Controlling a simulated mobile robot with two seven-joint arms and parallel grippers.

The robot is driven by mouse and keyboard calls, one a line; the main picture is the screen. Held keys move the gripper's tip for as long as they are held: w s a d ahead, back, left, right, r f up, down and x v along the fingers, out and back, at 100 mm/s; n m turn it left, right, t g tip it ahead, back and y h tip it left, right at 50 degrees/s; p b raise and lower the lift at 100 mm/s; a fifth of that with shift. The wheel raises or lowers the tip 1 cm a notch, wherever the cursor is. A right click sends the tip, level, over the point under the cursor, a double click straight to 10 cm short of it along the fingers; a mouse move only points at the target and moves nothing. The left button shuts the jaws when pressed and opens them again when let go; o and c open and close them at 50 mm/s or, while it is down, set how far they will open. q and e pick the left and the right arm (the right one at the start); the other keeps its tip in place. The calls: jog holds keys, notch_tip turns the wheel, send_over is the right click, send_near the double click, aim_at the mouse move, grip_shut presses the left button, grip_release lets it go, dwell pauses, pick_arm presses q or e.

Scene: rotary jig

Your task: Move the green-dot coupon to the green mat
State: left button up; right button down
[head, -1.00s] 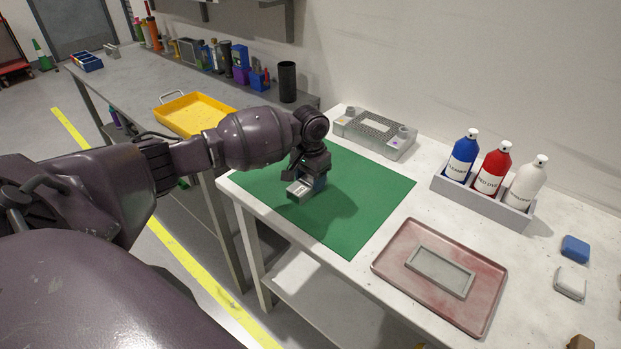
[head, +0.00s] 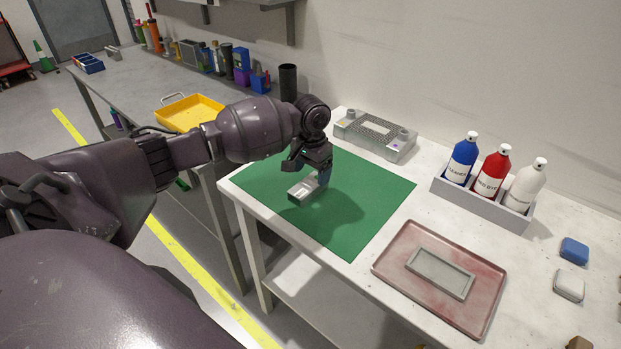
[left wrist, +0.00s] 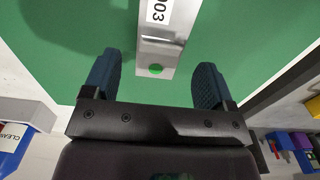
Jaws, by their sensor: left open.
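The green-dot coupon (head: 303,189) is a small metallic grey block lying on the green mat (head: 355,205). In the left wrist view the coupon (left wrist: 160,45) shows a white label ending in "003" and a green dot near its end. My left gripper (head: 318,178) is over the mat beside the coupon. Its blue fingers (left wrist: 155,85) are open and stand apart on either side of the coupon's dotted end, not touching it. My right gripper is not in view.
A grey jig (head: 375,133) stands behind the mat. A reddish tray (head: 478,312) with a grey frame (head: 440,274) lies to the right. A grey caddy (head: 483,203) holds three bottles. A yellow tray (head: 205,103) is on the back bench. The mat's right part is clear.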

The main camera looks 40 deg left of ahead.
aim_at(311, 182)
pick_arm(q)
notch_tip(311, 182, up, 9)
jog(key=p, duration=0.1)
jog(key=shift+f, duration=0.15)
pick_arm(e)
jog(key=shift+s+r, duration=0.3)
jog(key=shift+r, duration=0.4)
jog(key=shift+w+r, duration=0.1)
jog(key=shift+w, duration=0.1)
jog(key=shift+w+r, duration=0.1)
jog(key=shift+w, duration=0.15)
